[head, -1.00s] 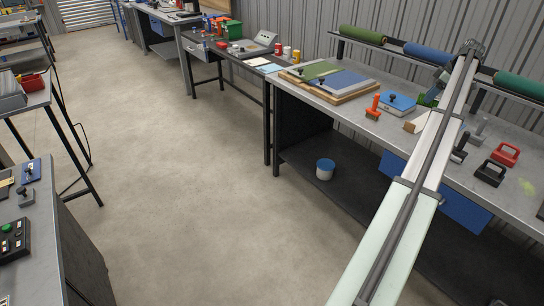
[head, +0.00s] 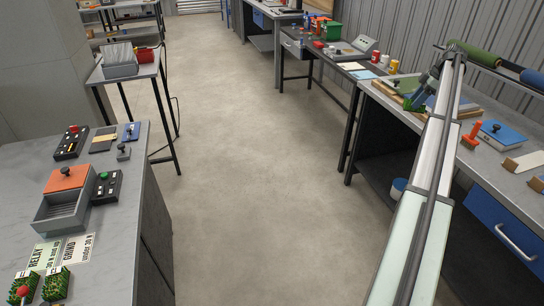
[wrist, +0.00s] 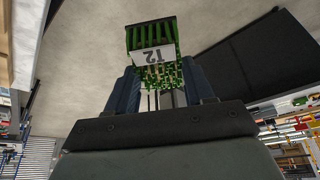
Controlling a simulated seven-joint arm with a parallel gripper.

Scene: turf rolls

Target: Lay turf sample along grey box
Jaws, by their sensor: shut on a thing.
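My gripper (wrist: 160,78) is shut on a green speckled turf sample (wrist: 156,33) with a white tag, which reads T2 upside down in the wrist view. In the head view my gripper (head: 424,88) and the green turf sample (head: 413,101) hang at the far right, in front of the right bench's boards. The grey box (head: 62,212) sits on the left bench, well away from my gripper. An orange lid-like piece with a black knob lies at its back side.
The left bench (head: 110,225) also holds two green turf pieces (head: 56,284), paper labels reading RELAY and GRIND (head: 76,249), and black control boxes (head: 107,187). A stand (head: 143,70) with a grey bin is behind it. Open floor lies between the benches.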

